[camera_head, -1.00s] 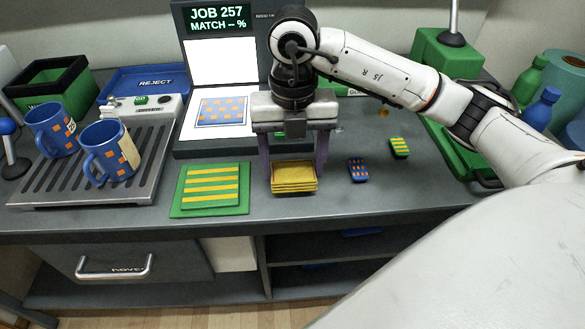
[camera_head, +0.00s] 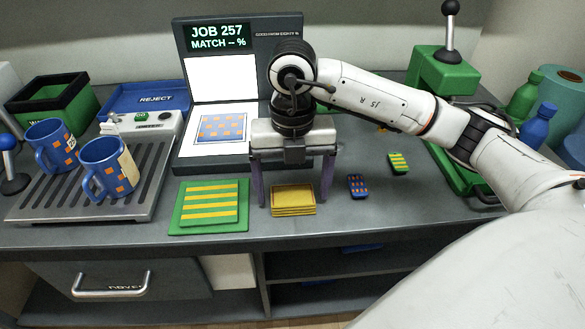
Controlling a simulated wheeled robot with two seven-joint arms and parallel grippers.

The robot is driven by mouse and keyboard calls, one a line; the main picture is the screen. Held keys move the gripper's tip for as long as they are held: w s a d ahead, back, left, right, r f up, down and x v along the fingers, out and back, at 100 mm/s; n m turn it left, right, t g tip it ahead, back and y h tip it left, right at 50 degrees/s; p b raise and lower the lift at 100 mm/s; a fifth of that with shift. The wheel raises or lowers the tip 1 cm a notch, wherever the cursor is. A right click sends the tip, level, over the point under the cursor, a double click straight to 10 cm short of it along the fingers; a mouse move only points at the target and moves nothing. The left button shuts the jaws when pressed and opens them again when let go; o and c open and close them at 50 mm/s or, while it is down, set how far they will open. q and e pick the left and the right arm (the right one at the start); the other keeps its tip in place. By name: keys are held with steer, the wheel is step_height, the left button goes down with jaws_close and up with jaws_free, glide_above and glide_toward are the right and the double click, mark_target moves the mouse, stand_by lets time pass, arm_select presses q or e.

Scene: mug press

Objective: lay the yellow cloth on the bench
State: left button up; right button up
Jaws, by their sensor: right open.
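The yellow cloth (camera_head: 293,200) lies folded in a small stack on the grey bench (camera_head: 335,222), near its front edge. My right gripper (camera_head: 292,196) is open above it, pointing down. Its two dark fingers stand apart, one at the left side of the cloth and one at the right. I cannot tell whether the fingers touch the cloth. The cloth's top and front folds show. My left gripper is not in view.
A green pad with a yellow-striped sheet (camera_head: 209,204) lies left of the cloth. Two blue mugs (camera_head: 107,168) stand on a slatted tray (camera_head: 40,205). A screen (camera_head: 215,75) stands behind.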

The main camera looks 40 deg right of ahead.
mark_target(293, 194)
step_height(293, 194, up, 12)
steer(key=p, duration=0.1)
steer(key=shift+p, duration=0.3)
stand_by(0.7)
